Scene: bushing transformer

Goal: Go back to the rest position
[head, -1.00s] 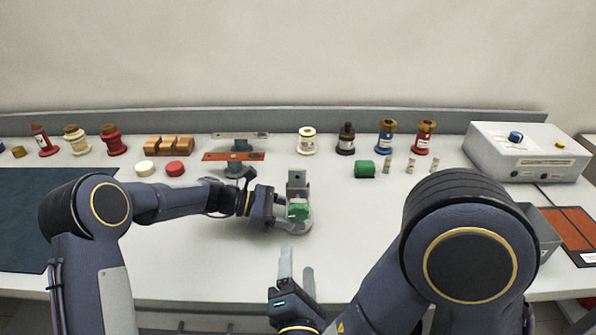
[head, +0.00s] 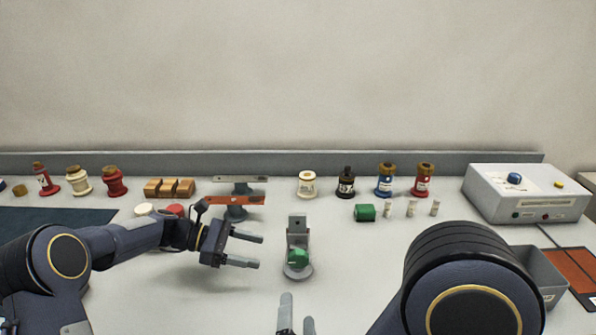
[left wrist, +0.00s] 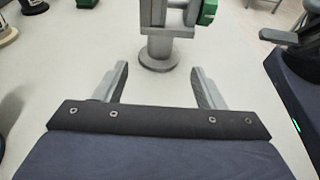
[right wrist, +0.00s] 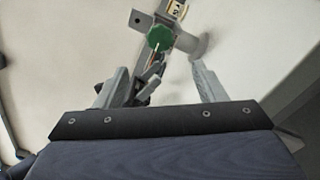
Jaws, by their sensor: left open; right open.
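My left gripper (head: 246,250) is open and empty above the table, to the left of a grey fixture (head: 298,230) with a green knob (head: 298,259). In the left wrist view the fixture's round base (left wrist: 158,55) stands ahead of the open fingers, apart from them. My right gripper (head: 296,318) is open and empty at the bottom of the head view, in front of the fixture. In the right wrist view the green knob (right wrist: 160,38) shows beyond its open fingers. The lower part of my right gripper is cut off in the head view.
Bushings and spools, such as a red one (head: 423,182), line the back of the table. A green block (head: 365,212), a grey control box (head: 527,194) and a grey bin (head: 541,275) are on the right. A dark mat (head: 55,222) lies at left.

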